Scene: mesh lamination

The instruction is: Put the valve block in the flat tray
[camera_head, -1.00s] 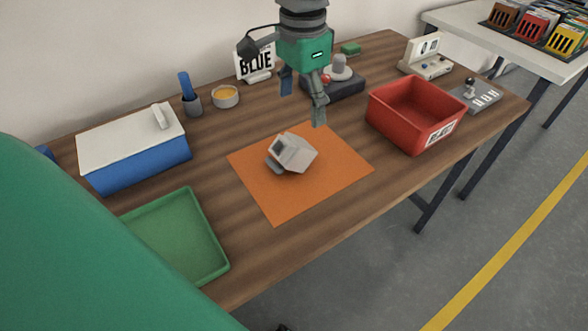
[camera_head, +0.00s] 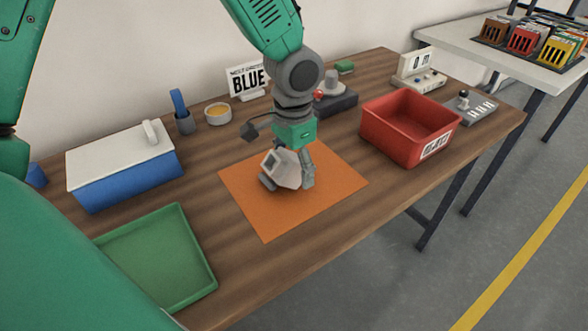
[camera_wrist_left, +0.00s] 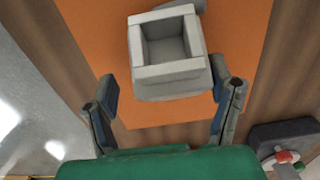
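The grey valve block (camera_head: 281,171) lies tilted on the orange mat (camera_head: 330,190). The left wrist view looks into the square hollow of the block (camera_wrist_left: 170,68). My left gripper (camera_head: 292,166) is down at the block, pointing downward. In the left wrist view its two fingers are spread (camera_wrist_left: 165,88), one on each side of the block's near end, with the block not visibly clamped. The flat green tray (camera_head: 160,255) lies empty at the front left of the table, partly hidden by my green body part. My right gripper does not show.
A blue box with a white lid (camera_head: 125,172) stands behind the tray. A red bin (camera_head: 408,130) stands right of the mat. Bare wood separates mat and tray.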

